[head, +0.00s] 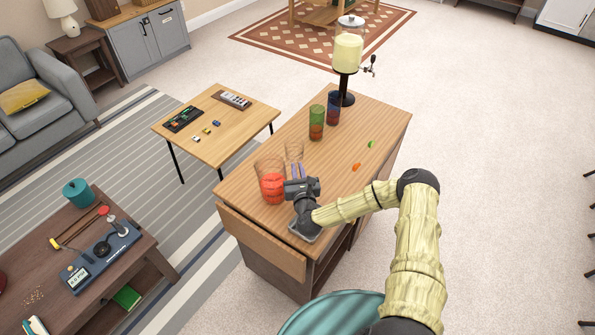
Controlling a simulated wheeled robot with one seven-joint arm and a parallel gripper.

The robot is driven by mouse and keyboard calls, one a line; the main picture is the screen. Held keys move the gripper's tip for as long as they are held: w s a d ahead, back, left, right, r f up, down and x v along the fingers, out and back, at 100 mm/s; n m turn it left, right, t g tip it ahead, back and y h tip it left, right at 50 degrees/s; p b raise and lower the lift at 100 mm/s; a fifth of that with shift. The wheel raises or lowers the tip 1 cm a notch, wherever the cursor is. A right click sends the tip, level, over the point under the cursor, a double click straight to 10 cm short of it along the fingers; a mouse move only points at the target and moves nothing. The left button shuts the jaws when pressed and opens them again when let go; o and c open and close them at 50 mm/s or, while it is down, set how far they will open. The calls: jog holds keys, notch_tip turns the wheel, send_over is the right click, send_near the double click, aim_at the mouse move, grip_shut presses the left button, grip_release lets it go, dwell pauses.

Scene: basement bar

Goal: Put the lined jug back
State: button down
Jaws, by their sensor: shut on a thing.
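My gripper (297,168) is low over the near part of the wooden bar table, with its fingers pointing away from me. It is shut on a clear, empty-looking glass vessel (294,149), which looks upright. This may be the lined jug, but its lines are too small to make out. My fingers cover its lower part, and I cannot tell whether its base touches the table. A larger clear vessel with red contents (271,186) stands just left of my gripper.
On the bar table (376,118) are a green-and-red glass (317,122), a blue-and-red glass (333,108), a drink dispenser (348,54), an orange piece (356,167) and a green piece (372,144). The right side is mostly clear. A low table (205,150) stands left.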

jog(key=shift+f, duration=0.6)
jog(key=c, duration=1.5)
grip_release()
jog(key=shift+s, duration=0.3)
jog(key=s+b, duration=0.1)
jog(key=s, duration=0.2)
jog(key=s+d+b, duration=0.1)
jog(key=s, duration=0.3)
jog(key=s+b, duration=0.2)
jog(key=s, duration=0.2)
jog(key=shift+s+d, duration=0.15)
jog(key=shift+s, duration=0.1)
